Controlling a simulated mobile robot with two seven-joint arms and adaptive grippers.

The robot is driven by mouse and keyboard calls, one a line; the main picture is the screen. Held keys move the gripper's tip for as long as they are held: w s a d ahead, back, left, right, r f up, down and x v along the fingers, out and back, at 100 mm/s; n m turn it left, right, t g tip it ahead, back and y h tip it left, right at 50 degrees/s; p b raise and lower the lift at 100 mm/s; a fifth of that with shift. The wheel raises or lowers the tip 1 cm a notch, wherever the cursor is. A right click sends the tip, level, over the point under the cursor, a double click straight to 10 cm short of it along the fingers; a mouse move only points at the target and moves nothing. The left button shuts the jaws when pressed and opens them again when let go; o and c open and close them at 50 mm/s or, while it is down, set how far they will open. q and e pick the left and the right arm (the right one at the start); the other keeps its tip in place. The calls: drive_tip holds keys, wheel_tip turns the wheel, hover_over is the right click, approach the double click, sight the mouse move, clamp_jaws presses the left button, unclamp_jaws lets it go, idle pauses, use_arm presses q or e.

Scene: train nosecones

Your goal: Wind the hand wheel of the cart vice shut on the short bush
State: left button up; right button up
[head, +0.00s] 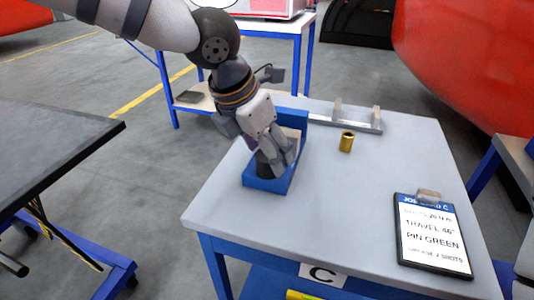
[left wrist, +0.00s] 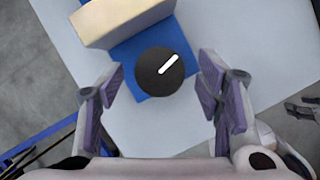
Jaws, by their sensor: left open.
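The cart vice has a blue base (head: 266,185) and stands on the grey cart top. Its dark round hand wheel (left wrist: 160,71), with a white mark pointing to the upper right, faces the left wrist camera. A pale jaw block (left wrist: 125,18) lies beyond the wheel. My left gripper (head: 277,158) is open at the vice, with its fingers on either side of the wheel and gaps showing in the left wrist view. In the head view it hides much of the vice. A brass bush (head: 347,142) stands upright right of the vice; I cannot tell whether it is the short one.
A grey metal bracket (head: 345,120) lies behind the bush. A clipboard (head: 432,235) lies at the cart's right front. The grey cart top (head: 320,210) is clear between the vice and clipboard. A dark table (head: 55,150) stands at left.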

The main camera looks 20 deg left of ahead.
use_arm(q)
drive_tip(key=shift+x, duration=0.9)
drive_tip(key=c, duration=1.2)
